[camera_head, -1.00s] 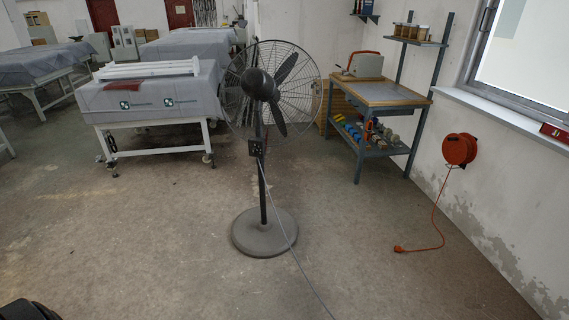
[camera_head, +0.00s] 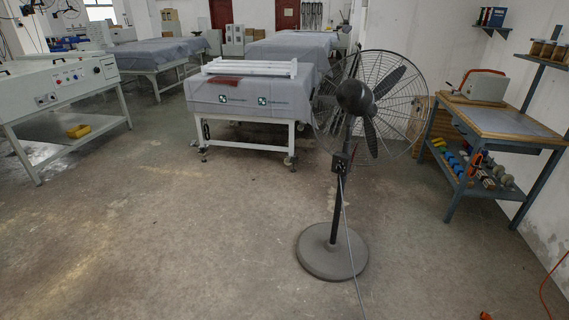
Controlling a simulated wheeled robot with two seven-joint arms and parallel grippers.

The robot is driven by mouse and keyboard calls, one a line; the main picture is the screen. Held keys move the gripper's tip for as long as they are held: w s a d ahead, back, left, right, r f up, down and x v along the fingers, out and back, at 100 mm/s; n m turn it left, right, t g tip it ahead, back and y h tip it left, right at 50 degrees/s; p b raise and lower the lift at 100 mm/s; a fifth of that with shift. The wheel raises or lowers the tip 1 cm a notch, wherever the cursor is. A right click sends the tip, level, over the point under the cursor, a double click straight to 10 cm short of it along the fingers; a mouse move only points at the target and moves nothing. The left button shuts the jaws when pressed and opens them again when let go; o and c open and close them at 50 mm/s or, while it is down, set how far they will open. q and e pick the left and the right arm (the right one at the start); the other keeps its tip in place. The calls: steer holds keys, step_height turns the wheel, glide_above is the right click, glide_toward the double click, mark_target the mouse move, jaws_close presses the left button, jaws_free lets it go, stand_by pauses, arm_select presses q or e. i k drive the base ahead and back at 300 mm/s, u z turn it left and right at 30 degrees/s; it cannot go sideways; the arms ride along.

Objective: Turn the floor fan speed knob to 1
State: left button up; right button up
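The floor fan (camera_head: 355,97) stands upright right of centre in the head view, on a round grey base (camera_head: 333,252). Its motor housing and back face me, with the wire cage behind. A small dark control box (camera_head: 341,162) sits on the pole below the head. The speed knob is too small to make out, so its setting cannot be read. A grey cable hangs from the box down to the floor. Neither of my grippers is in view.
A cloth-covered table (camera_head: 250,95) stands behind the fan to the left. A workbench (camera_head: 500,121) is at right. A white machine (camera_head: 62,90) stands at far left. An orange cable (camera_head: 548,283) lies at lower right. The floor before the fan is open.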

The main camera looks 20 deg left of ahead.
mark_target(338, 167)
steer(key=u, duration=0.4)
steer(key=i, duration=1.4)
steer(key=z, duration=0.65)
